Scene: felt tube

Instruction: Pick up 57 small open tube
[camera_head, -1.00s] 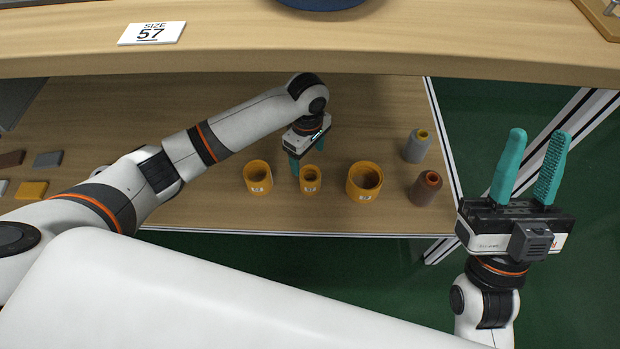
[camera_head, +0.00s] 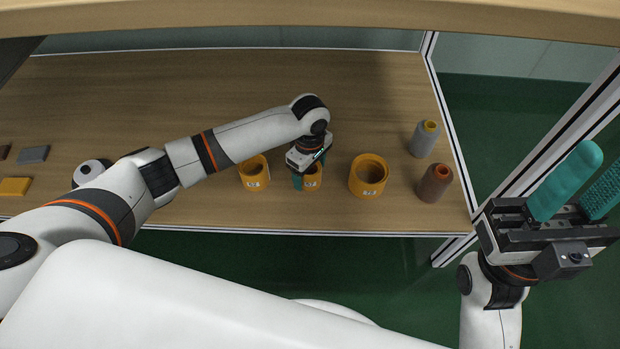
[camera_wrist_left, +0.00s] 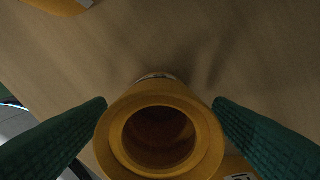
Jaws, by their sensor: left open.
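Three open yellow tubes stand upright in a row on the wooden shelf. The small middle tube (camera_head: 314,183) has a pale label on its front and is partly hidden by my left gripper (camera_head: 308,178). In the left wrist view, one yellow tube (camera_wrist_left: 160,97) stands between my two green fingers, its round opening facing the camera. The fingers are apart, one on each side of it; I cannot tell whether they touch it. My right gripper (camera_head: 565,190) is open and empty, off the shelf at the right.
A wider yellow tube (camera_head: 368,178) stands close to the right, another yellow tube (camera_head: 254,177) to the left. A grey spool (camera_head: 422,141) and a brown spool (camera_head: 434,184) stand near the right edge. Flat blocks (camera_head: 15,187) lie far left. A board edge (camera_head: 300,18) crosses above; the shelf behind is clear.

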